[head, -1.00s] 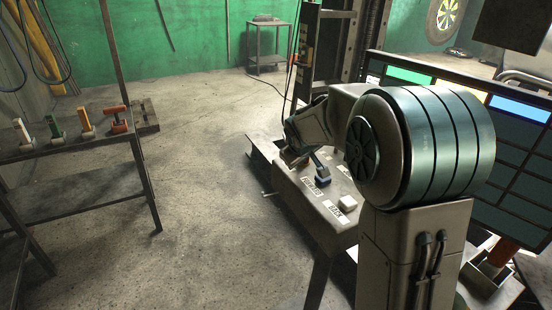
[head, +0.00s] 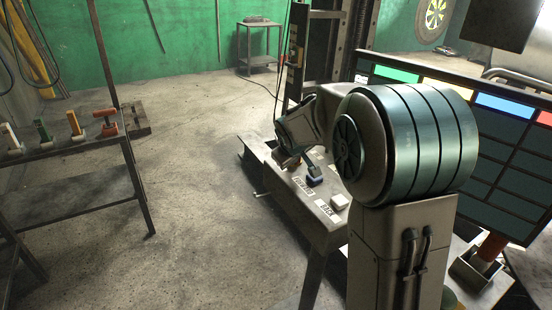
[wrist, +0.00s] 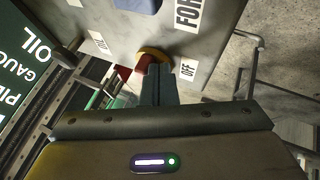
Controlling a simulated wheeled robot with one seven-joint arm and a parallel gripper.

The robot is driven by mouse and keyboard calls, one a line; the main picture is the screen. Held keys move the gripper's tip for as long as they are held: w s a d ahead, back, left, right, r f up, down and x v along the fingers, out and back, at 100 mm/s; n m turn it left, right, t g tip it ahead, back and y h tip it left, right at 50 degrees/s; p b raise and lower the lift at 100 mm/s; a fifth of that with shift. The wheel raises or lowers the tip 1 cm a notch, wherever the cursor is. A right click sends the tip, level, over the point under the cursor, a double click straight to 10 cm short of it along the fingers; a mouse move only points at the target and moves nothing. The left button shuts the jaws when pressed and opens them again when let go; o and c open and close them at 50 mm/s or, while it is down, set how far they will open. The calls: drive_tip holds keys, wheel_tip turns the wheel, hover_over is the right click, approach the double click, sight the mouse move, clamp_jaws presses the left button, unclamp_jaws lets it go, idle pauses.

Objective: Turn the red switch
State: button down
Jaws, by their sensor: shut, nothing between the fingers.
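The red switch (wrist: 142,66) shows in the wrist view on the grey panel (wrist: 215,38), with a yellow ring (wrist: 155,52) at its base. An "OFF" label (wrist: 187,70) is to its right, and another small label (wrist: 99,41) is to its left. My gripper (wrist: 158,72) is shut and empty. Its fingertips are at the switch and overlap its right part in the picture; I cannot tell whether they touch it. In the head view my gripper's body is over the far end of the panel (head: 327,237), its fingertips unclear.
A blue switch (head: 315,174) and a white button (head: 340,201) stand on the panel close to my gripper. A large screen (head: 500,150) is at the right. A bench (head: 70,150) with several coloured handles is at the left. Open floor (head: 200,200) lies between.

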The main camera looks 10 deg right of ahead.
drive_tip(key=shift+a, duration=0.1)
idle(0.4)
drive_tip(key=shift+w+a+b, duration=0.35)
drive_tip(key=shift+w+a, duration=0.05)
drive_tip(key=shift+a, duration=0.25)
